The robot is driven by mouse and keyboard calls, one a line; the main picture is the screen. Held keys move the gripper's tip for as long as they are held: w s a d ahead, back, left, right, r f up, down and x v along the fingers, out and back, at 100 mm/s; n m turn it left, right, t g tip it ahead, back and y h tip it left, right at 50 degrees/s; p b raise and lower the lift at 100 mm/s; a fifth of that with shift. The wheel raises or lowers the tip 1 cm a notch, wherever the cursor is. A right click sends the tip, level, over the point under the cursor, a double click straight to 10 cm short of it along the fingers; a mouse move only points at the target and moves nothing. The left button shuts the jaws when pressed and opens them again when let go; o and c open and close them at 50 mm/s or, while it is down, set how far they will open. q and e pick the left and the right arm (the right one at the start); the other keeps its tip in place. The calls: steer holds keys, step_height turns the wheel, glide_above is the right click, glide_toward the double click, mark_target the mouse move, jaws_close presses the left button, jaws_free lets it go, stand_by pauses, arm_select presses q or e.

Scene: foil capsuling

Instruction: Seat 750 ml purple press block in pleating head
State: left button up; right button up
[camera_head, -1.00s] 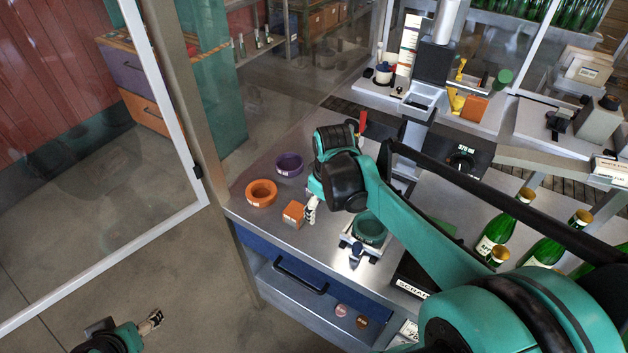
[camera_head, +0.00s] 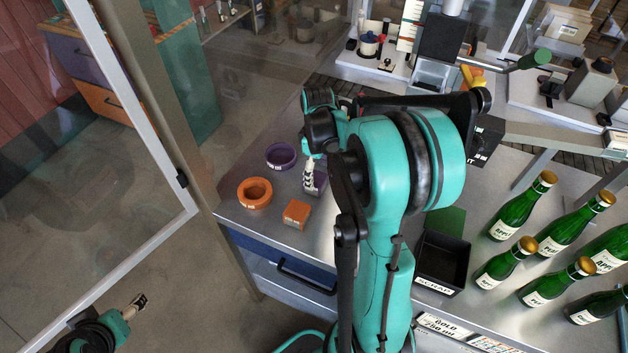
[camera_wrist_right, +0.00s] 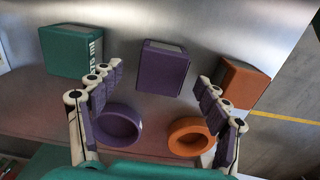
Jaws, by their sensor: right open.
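The purple block (camera_wrist_right: 162,68) stands on the metal bench in the wrist view, ahead of and between the spread fingers of my right gripper (camera_wrist_right: 160,76). No contact shows. In the head view, the purple block (camera_head: 321,184) is partly hidden by my right gripper (camera_head: 310,174), which is open beside it. A purple ring (camera_head: 281,156) lies near it and also shows in the wrist view (camera_wrist_right: 117,126). The machine column (camera_head: 441,38) stands behind my right arm; I cannot make out the pleating head's seat. My left gripper (camera_head: 135,306) is low at the left, its opening unclear.
An orange ring (camera_head: 254,193) and an orange block (camera_head: 296,213) sit close by. A teal block (camera_wrist_right: 72,50) marked 375 ml is left of the purple block in the wrist view. A black scrap bin (camera_head: 442,262) and several green bottles (camera_head: 520,208) stand to the right.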

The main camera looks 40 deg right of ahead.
mark_target(317, 179)
step_height(317, 179, down, 3)
steer(key=shift+s+a+f+b, duration=0.1)
steer(key=shift+f+b, duration=0.1)
steer(key=shift+b, duration=0.15)
steer(key=c, duration=1.3)
steer(key=shift+r, duration=0.1)
